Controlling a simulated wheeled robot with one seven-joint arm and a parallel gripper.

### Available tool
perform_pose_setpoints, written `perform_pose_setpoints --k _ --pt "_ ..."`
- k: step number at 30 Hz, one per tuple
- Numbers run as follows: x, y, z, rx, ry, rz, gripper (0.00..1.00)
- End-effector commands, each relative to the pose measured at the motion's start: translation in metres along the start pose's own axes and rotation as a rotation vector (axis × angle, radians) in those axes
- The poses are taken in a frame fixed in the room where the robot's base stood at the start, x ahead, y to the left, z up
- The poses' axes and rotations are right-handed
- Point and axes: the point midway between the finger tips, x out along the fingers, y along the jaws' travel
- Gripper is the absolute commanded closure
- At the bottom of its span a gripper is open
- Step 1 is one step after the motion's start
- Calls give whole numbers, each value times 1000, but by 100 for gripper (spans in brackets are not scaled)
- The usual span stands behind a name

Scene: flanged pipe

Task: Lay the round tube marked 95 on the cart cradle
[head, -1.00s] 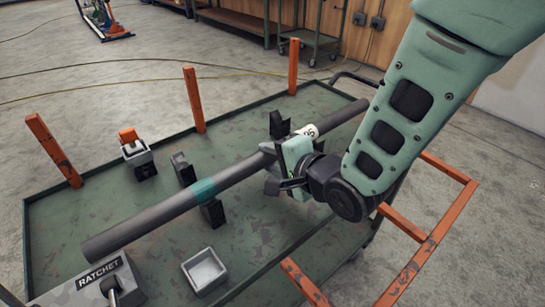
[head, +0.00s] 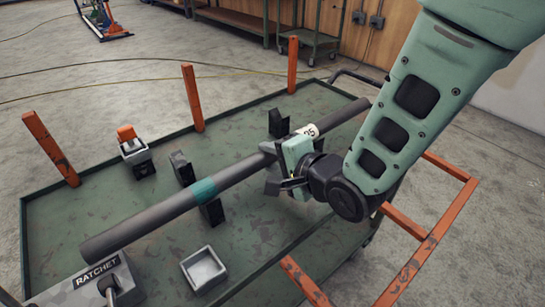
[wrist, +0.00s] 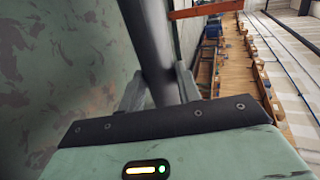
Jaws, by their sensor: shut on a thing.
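A long grey round tube (head: 150,224) with a teal band and a white label runs diagonally over the green cart (head: 110,197). The label is partly turned away and its digits are hard to read. My gripper (head: 282,152) is shut on the tube beside the label. The cradle shows as two black V-shaped supports, one (head: 182,168) near the teal band and one (head: 278,124) by my gripper. The tube passes between their upright arms. I cannot tell whether it touches them. In the wrist view, the tube (wrist: 152,45) runs up between the fingers.
Orange posts (head: 193,98) stand along the cart's far edge, and an orange frame (head: 425,240) is at its right. A grey box marked RATCHET (head: 95,285) sits under the tube's near end.

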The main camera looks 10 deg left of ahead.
Motion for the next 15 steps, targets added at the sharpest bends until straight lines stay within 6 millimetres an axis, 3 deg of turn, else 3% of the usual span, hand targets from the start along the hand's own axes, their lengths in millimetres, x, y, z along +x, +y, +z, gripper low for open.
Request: perform_pose_setpoints --k 12,13,15 --pt "3 6 0 1 0 -5 100" --pt "3 5 0 1 0 -5 61" --pt "3 5 0 0 0 -5 41"
